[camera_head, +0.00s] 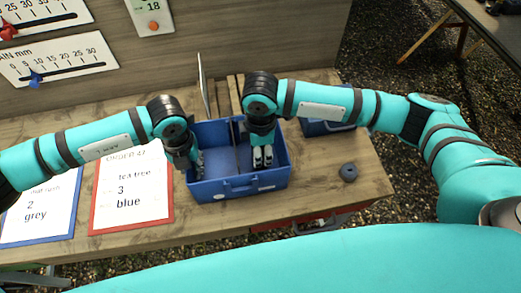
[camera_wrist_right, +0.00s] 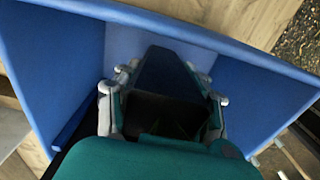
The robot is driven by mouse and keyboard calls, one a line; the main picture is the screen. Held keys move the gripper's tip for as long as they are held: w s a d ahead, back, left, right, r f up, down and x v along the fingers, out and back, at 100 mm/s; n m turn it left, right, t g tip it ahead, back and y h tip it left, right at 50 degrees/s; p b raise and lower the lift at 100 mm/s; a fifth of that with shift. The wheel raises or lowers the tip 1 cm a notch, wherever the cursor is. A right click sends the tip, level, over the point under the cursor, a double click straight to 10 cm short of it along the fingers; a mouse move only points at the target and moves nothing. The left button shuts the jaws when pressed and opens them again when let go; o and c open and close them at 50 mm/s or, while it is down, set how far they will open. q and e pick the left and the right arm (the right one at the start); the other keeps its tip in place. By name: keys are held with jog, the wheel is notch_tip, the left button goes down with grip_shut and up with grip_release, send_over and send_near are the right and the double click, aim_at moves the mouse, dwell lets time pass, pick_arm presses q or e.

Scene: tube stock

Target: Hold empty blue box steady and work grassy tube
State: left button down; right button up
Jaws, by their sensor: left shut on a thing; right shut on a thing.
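The blue box (camera_head: 240,188) stands on the wooden table with a divider inside. My left gripper (camera_head: 194,170) is shut on its left wall. My right gripper (camera_head: 262,158) reaches down into the box's right compartment, and its fingertips show low inside. In the right wrist view, the right gripper (camera_wrist_right: 165,100) is shut on a dark, square-mouthed tube (camera_wrist_right: 165,75), with blue box walls (camera_wrist_right: 60,60) around it. Only a faint hint of green shows in the tube's dark mouth. Whether the tube touches the box floor is hidden.
Another blue box (camera_head: 318,128) stands behind, partly hidden by my right arm. A dark round piece (camera_head: 348,172) lies to the right. A red-edged card (camera_head: 131,190) reading tea tree, 3, blue and a blue-edged card (camera_head: 42,212) lie left. Gauge panels (camera_head: 55,62) stand at the back.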

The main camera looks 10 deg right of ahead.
notch_tip(320, 180, up, 10)
jog(key=shift+f, duration=0.2)
pick_arm(q)
jog(key=c, duration=1.4)
grip_release()
notch_tip(320, 180, up, 12)
jog(key=shift+r, duration=0.1)
